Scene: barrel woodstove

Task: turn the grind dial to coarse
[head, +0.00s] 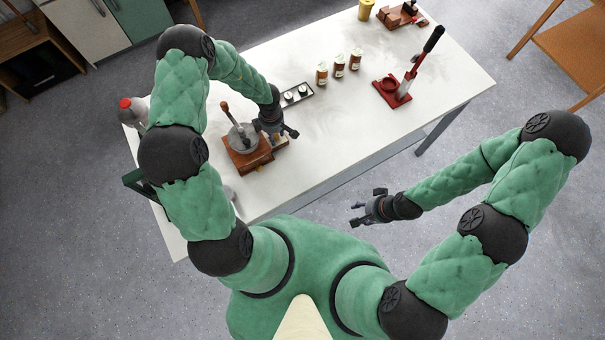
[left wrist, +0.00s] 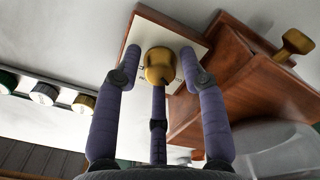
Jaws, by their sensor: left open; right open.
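The coffee grinder (head: 240,160) is a wooden box with a grey metal hopper and a wooden-handled crank, standing on the white table. In the left wrist view, its brass grind dial (left wrist: 159,62) sits on a cream plate (left wrist: 162,30) fixed beside the wooden body (left wrist: 235,85). My right gripper (head: 366,207) is open and empty, off the table's front edge.
A black tray with small round pots (head: 296,95) lies just behind the left gripper. Several bottles (head: 339,65) and a red lever press (head: 397,88) stand further right on the white table (head: 345,120). A red-capped bottle (head: 130,110) stands at the left end.

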